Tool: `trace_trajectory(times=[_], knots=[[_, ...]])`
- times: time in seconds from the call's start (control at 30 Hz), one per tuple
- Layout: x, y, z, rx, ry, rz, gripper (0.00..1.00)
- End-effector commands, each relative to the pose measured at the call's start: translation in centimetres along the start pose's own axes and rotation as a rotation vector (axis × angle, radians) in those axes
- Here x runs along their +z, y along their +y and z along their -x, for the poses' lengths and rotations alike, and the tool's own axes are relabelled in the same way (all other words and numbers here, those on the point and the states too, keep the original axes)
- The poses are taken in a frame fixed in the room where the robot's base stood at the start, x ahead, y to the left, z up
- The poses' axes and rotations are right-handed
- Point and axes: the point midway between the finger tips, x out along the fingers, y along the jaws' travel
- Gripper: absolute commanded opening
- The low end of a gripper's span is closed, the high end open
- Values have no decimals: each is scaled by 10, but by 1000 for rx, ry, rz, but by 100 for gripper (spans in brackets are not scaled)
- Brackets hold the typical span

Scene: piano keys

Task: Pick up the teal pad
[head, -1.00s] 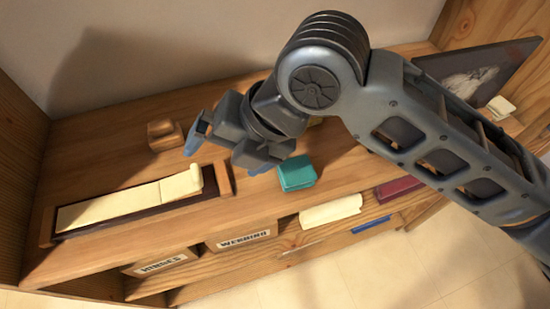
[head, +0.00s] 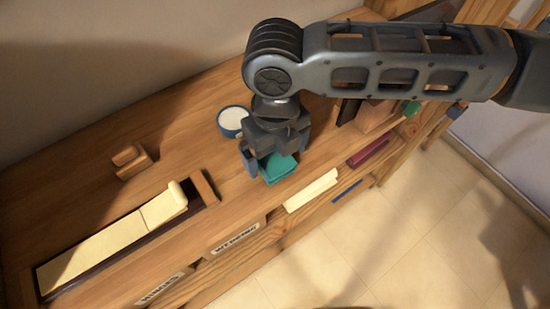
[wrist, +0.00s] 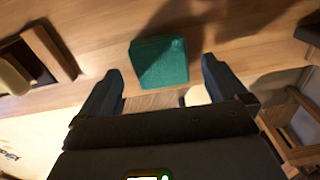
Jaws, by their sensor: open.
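The teal pad (head: 277,168) lies on the wooden shelf top near its front edge, and my gripper partly hides it in the head view. In the wrist view the teal pad (wrist: 160,62) shows whole, a textured block beyond and between my two fingers. My gripper (head: 267,172) is open above the pad, its fingers pointing down. In the wrist view my gripper (wrist: 162,75) has its fingers apart with nothing held between them. I cannot tell how much height is left between fingertips and pad.
A dark tray with cream keys (head: 118,238) lies to the left, and a small wooden block (head: 131,160) stands behind it. A round blue-rimmed tin (head: 232,121) is close behind my gripper. A cream piece (head: 311,190) and a maroon piece (head: 368,152) lie along the front edge.

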Motion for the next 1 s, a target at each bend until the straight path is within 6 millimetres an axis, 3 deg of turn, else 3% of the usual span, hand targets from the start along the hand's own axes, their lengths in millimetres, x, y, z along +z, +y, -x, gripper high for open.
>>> trace_trajectory(times=[0.2, 0.47, 1.0], knots=[[0, 0, -22, 0, 1, 0, 99], [0, 0, -24, 0, -1, 0, 98], [0, 0, -24, 0, -1, 0, 46]])
